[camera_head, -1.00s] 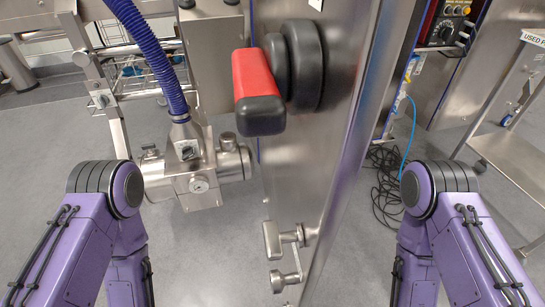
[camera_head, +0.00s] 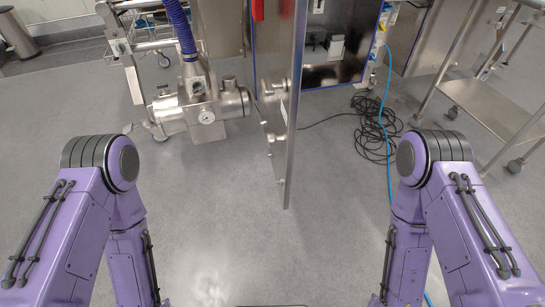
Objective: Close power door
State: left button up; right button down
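The power door (camera_head: 272,85) is a metal panel seen nearly edge-on at the top centre, standing open and swung out toward me. A small metal latch handle (camera_head: 272,90) sits on its left face. A strip of the red handle (camera_head: 258,10) shows at the top edge; the rest is cut off. Behind the door, the cabinet's opening (camera_head: 335,45) shows some small parts inside. My two purple arms come in from the left and right and point down. Neither gripper is in the picture, and neither arm touches the door.
A steel machine with a gauge (camera_head: 205,110) and a blue hose (camera_head: 180,25) stands left of the door. Coiled black cables (camera_head: 375,125) and a blue cable lie on the floor at right. A metal cart (camera_head: 495,100) stands far right. The floor before me is clear.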

aim_at(279, 39)
jog(key=u, duration=0.05)
jog(key=k, duration=0.15)
jog(key=z, duration=2.35)
jog(key=k, duration=1.3)
jog(key=u, duration=2.1)
jog(key=i, duration=1)
jog(key=z, duration=0.05)
